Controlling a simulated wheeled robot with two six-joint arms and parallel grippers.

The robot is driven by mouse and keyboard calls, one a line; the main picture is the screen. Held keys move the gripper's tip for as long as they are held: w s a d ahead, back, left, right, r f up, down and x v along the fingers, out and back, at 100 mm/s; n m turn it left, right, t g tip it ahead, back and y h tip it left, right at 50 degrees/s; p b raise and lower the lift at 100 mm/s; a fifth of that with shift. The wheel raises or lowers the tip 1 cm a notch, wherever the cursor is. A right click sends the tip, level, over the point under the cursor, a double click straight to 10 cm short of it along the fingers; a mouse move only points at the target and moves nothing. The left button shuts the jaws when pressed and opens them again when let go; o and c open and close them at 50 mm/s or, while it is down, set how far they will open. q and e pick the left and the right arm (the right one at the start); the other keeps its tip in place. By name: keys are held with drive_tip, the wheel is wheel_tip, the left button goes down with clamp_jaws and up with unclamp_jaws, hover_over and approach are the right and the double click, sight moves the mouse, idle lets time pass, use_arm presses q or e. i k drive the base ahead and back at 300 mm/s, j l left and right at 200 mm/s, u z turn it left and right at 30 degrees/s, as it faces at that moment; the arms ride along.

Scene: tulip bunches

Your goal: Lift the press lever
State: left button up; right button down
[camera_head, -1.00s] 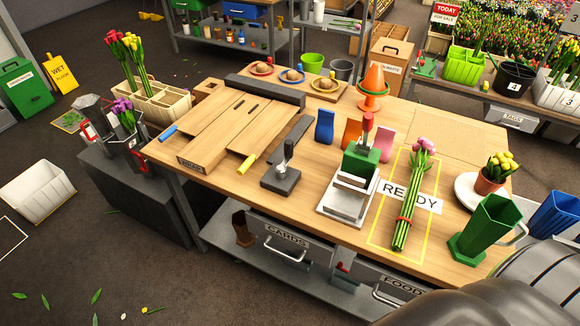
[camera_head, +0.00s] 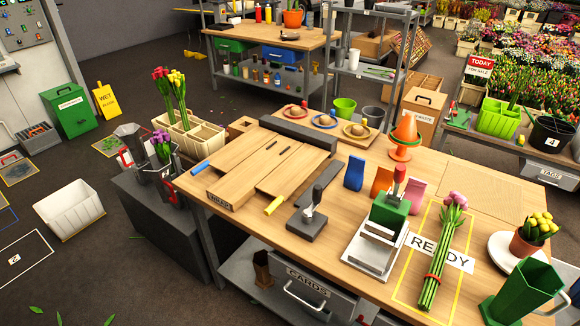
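A press-like device (camera_head: 384,222) stands on the wooden table, with a green block in a pale metal frame and an upright red-tipped handle (camera_head: 399,174). I cannot tell for sure which of the two is the press lever. Nothing touches either one. Neither of my grippers shows in the head view, so their places and states are hidden.
Tulips tied with a red band (camera_head: 443,250) lie on the READY mat right of the device. A wooden board (camera_head: 230,186) lies to the left. A green vase (camera_head: 524,294) and a potted yellow plant (camera_head: 529,240) stand at the right. Colored bags (camera_head: 354,172) stand behind.

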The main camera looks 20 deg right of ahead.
sight(401, 169)
drive_tip(key=z, duration=1.3)
